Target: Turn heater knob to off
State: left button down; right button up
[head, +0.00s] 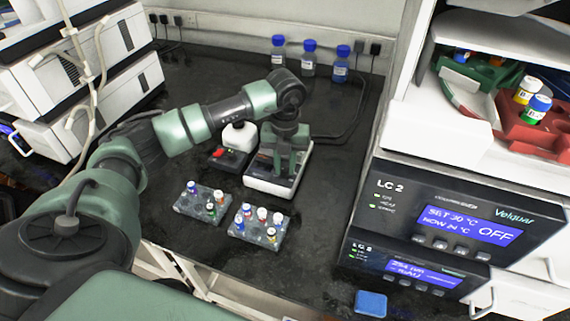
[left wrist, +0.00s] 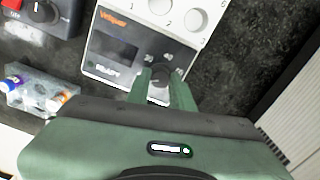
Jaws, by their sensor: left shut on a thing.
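The heater (head: 262,185) is a white box with a dark front panel on the black bench, below my left gripper (head: 290,160) in the head view. The left wrist view shows its panel (left wrist: 112,50), with a dark display and printed numbers around a small dark heater knob (left wrist: 159,74). In that view my left gripper (left wrist: 162,80) has its two green fingers on either side of the knob, shut on it. The fingers partly cover the knob, and I cannot read its setting. My right gripper is not in view.
Two vial racks (head: 222,214) (head: 244,233) stand in front of the heater. A small device with a red switch (head: 230,153) is at its left. Blue-capped bottles (head: 308,62) stand at the back. Stacked LC 2 units (head: 400,200) fill the right. Bare bench lies right of the heater.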

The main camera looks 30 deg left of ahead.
aim_at(285, 168)
pick_arm(q)
jog(key=shift+w+a+r, duration=0.1)
jog(key=shift+w+r, duration=0.05)
jog(key=c, duration=1.2)
grip_release()
jog(key=shift+c, duration=0.2)
notch_tip(285, 168, up, 8)
jog(key=shift+f+b, duration=0.15)
jog(key=shift+b, duration=0.3)
jog(key=shift+f, duration=0.1)
